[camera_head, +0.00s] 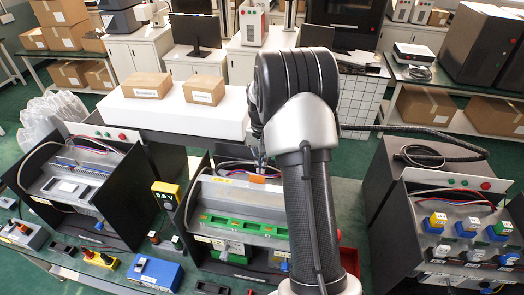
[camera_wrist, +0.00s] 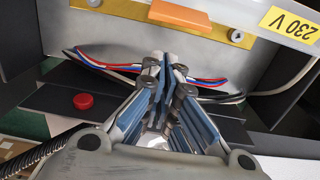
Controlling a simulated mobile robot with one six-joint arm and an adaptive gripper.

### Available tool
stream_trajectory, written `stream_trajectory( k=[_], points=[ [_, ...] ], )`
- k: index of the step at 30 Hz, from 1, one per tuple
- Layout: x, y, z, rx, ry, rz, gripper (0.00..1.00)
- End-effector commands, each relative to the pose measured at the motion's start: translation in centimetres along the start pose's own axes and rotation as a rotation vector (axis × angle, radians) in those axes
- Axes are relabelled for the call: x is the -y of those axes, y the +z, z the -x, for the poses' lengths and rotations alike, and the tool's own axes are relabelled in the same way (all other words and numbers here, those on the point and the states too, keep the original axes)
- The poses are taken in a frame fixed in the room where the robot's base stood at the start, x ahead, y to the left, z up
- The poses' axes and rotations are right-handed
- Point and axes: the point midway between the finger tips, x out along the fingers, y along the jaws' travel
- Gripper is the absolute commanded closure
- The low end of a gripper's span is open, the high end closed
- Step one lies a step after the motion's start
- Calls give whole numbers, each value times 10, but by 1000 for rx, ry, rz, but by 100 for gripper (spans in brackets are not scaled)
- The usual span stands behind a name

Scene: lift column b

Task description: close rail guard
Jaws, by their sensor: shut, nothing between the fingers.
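The rail guard (camera_head: 240,196) appears to be the pale panel standing raised in the middle open box, above the green rail (camera_head: 240,227). An orange tab (camera_head: 258,179) and a yellow label sit along its upper edge. In the wrist view the orange tab (camera_wrist: 188,15) and the yellow 230 V label (camera_wrist: 291,27) are at the top. My gripper (camera_wrist: 165,62) is shut and empty, its tips below the orange tab in the picture and apart from it. Coloured wires (camera_wrist: 215,82) pass behind the fingers. In the head view my arm hides most of the gripper and the box's right part.
The middle box's dark side walls flank the rail. A similar box (camera_head: 75,185) stands at left and another (camera_head: 450,225) at right. A yellow meter (camera_head: 167,195) stands by the middle box's left wall. A red button (camera_wrist: 83,101) shows left of my fingers.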

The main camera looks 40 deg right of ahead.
Motion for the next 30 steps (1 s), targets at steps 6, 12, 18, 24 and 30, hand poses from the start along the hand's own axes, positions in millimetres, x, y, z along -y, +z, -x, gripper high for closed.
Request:
stream_trajectory(
  k=[6, 12, 18, 24, 30],
  points=[
    [1, 22, 14, -8, -3, 1, 100],
    [1, 27, 14, -7, -3, 1, 100],
    [1, 27, 14, -7, -3, 1, 100],
    [0, 28, 15, -25, -3, 2, 100],
    [-1, 30, 17, -61, -3, 1, 100]
  ],
)
